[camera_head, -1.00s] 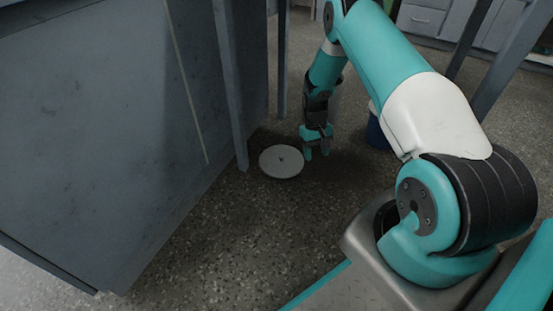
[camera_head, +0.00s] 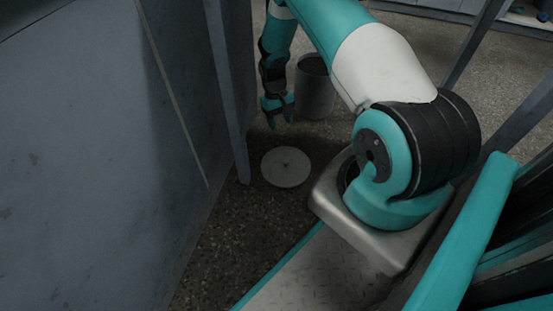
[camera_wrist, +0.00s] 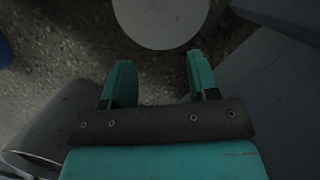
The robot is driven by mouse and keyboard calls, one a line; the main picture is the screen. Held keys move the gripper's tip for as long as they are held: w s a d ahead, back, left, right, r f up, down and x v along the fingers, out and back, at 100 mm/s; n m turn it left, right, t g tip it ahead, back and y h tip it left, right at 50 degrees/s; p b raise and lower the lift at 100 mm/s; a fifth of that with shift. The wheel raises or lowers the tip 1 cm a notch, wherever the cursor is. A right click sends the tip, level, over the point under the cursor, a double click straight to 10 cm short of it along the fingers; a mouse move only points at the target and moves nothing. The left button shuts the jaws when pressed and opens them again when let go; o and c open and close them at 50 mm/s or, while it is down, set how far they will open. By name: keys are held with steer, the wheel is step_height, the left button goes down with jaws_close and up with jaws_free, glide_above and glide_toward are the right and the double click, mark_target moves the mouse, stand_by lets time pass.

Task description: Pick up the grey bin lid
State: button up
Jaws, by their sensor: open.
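My gripper (camera_head: 279,120) points down above the floor, just behind the lid in the head view. In the wrist view my gripper (camera_wrist: 158,78) has its two teal fingers apart with nothing between them. The lid (camera_wrist: 160,20) shows there just beyond the fingertips, cut off by the top edge, and its knob is out of sight.
A grey bin (camera_head: 315,90) stands on the floor behind my gripper. A large grey cabinet panel (camera_head: 90,150) fills the left, with an upright table leg (camera_head: 228,90) close to the lid. Part of a blue object (camera_wrist: 4,50) shows at the wrist view's left edge.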

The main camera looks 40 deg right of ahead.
steer(key=b, duration=0.7)
glide_above(286, 161)
steer(key=w, duration=0.2)
step_height(286, 161, down, 11)
steer(key=shift+w+d+f, duration=0.1)
steer(key=shift+f, duration=0.05)
steer(key=b+x, duration=0.1)
steer(key=x, duration=0.1)
steer(key=b+x, duration=0.4)
steer(key=shift+s, duration=0.25)
steer(key=shift+r, duration=0.25)
jaws_close()
